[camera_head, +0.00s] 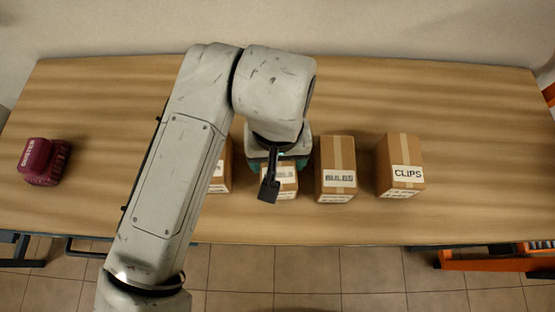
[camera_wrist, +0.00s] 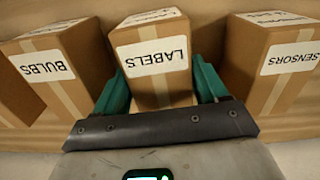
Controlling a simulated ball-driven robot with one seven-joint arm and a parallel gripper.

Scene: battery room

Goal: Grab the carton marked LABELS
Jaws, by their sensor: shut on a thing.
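The carton marked LABELS (camera_wrist: 155,70) is a brown box with tape and a white label, upside down in the wrist view, between the two teal fingers of my gripper (camera_wrist: 160,88). The fingers are shut on its sides.
The BULBS carton (camera_head: 338,165) stands close on the right, and the CLIPS carton (camera_head: 400,160) beyond it. The SENSORS carton (camera_wrist: 285,60) is on the other side, mostly behind my arm in the head view.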

